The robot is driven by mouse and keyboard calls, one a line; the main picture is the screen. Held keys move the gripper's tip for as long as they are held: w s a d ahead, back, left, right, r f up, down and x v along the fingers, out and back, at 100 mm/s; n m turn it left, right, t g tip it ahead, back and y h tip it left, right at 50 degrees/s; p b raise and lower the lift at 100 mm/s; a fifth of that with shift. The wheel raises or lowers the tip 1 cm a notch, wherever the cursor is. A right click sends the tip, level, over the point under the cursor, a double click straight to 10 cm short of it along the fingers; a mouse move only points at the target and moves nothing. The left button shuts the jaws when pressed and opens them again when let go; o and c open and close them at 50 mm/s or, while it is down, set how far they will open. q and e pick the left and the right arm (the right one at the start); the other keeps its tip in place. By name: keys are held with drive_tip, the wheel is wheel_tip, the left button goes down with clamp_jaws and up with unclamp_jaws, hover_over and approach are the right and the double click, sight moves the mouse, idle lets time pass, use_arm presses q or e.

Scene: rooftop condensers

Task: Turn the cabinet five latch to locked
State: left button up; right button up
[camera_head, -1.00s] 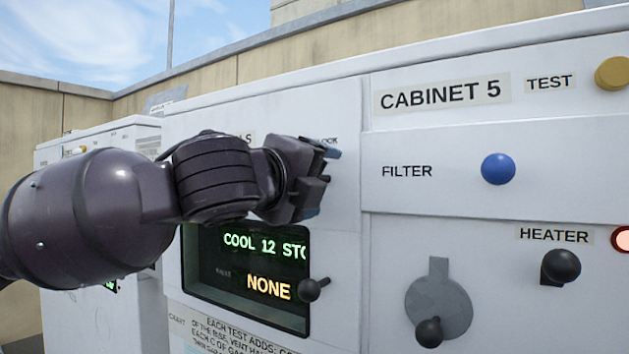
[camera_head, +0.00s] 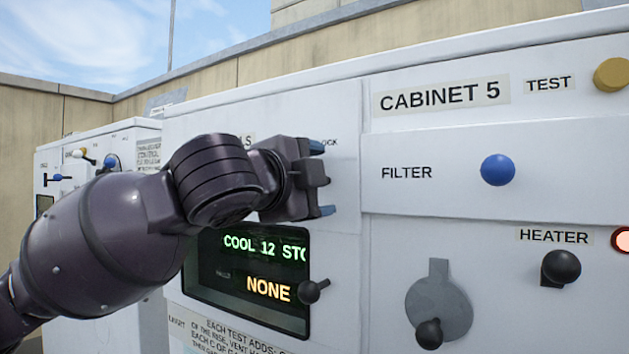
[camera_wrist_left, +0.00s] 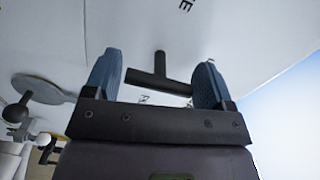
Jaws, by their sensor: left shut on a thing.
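The cabinet five latch is a black T-shaped handle (camera_wrist_left: 160,75) on the white panel in the left wrist view. Its crossbar lies between the two blue fingers of my left gripper (camera_wrist_left: 158,85), which is shut on its ends. In the head view my left gripper (camera_head: 321,180) is against the panel, one fingertip above the other, and hides the latch. A partly covered label ending in "OCK" (camera_head: 328,142) shows beside the upper finger. My right gripper is not in view.
The display (camera_head: 250,275) below the gripper reads "COOL 12" and "NONE", with a small black lever (camera_head: 312,290) at its edge. To the right are a blue FILTER knob (camera_head: 497,170), a black HEATER knob (camera_head: 560,267) and a grey round plate (camera_head: 440,300). Another cabinet (camera_head: 125,200) stands at left.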

use_arm(q)
drive_tip(key=shift+a+r, duration=0.1)
drive_tip(key=shift+r, duration=0.15)
drive_tip(key=o, duration=0.6)
drive_tip(key=shift+o, duration=0.9)
drive_tip(key=shift+f, duration=0.1)
drive_tip(key=shift+s, duration=0.15)
drive_tip(key=b+v, duration=0.1)
drive_tip(key=v, duration=0.9)
drive_tip(key=shift+s+a+b, duration=0.2)
drive_tip(key=shift+s+b, duration=0.05)
drive_tip(key=shift+b, duration=0.1)
